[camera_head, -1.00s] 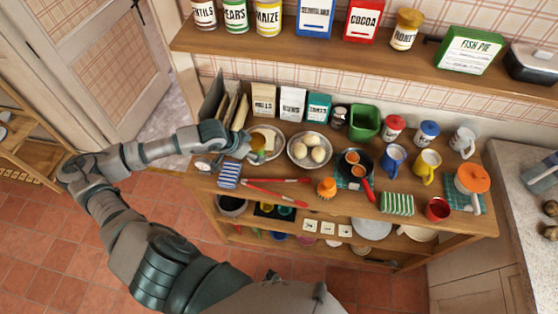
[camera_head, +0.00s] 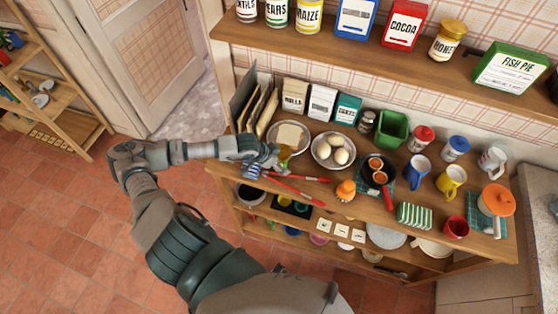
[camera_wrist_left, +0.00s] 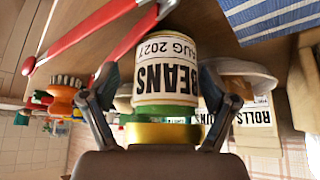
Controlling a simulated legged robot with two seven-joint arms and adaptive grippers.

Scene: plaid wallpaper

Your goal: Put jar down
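A jar labelled BEANS (camera_wrist_left: 167,78) with a green and yellow top shows in the left wrist view. It appears to stand on the wooden counter (camera_wrist_left: 40,85), lid towards my wrist. My left gripper (camera_wrist_left: 158,75) has one finger on each side of the jar. The fingers look spread, with a gap between them and the jar. In the head view my left gripper (camera_head: 272,160) is over the counter's left end, in front of a plate with bread; the jar is hard to make out there. My right gripper is out of view.
Red tongs (camera_head: 294,190) and a blue-striped cloth (camera_head: 251,171) lie close to my left gripper. Upright boards and packets line the back.

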